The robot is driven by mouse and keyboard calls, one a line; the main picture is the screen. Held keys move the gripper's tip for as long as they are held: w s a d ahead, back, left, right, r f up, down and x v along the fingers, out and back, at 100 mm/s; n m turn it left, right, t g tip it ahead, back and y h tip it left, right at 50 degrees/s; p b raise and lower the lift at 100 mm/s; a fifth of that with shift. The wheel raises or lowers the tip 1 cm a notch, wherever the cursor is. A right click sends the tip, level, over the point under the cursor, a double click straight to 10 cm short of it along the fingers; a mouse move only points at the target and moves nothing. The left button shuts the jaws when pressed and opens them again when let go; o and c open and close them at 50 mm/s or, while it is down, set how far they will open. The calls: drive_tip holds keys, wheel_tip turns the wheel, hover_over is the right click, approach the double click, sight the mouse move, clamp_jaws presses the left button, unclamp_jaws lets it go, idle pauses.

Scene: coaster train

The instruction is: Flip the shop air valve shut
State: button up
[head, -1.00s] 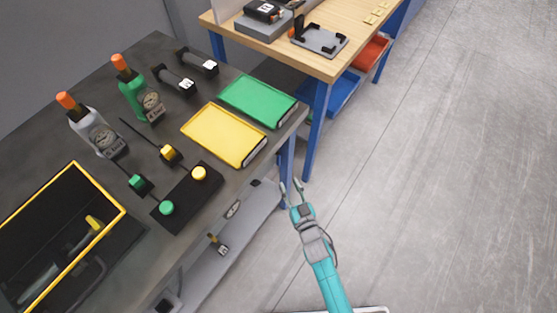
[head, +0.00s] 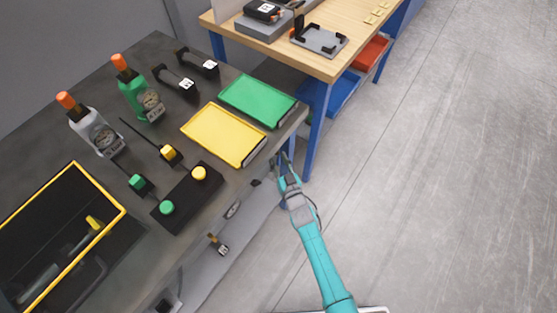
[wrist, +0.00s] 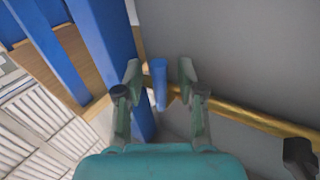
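A blue valve handle (wrist: 159,88), a short upright bar, sits at the end of a brass pipe (wrist: 245,117) in the wrist view. My gripper (wrist: 160,76) is open, with one finger on each side of the handle in that picture. I see no contact, and I cannot tell whether the handle lies fully between the fingertips or just beyond them. In the head view my gripper (head: 281,158) is by the dark bench's right front corner, and the handle cannot be made out there.
The dark bench (head: 60,160) bears yellow (head: 222,135) and green (head: 257,100) trays. A round gauge (head: 232,209) and a brass fitting (head: 217,243) show below its front edge. A blue post (wrist: 105,45) stands close left of my gripper. Floor (head: 440,200) on the right is clear.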

clamp_jaws()
drive_tip(key=shift+w+d+n+t, duration=0.1)
drive_tip(key=shift+w+n+t, duration=0.15)
drive_tip(key=shift+n, duration=0.35)
unclamp_jaws()
drive_tip(key=shift+s, duration=0.1)
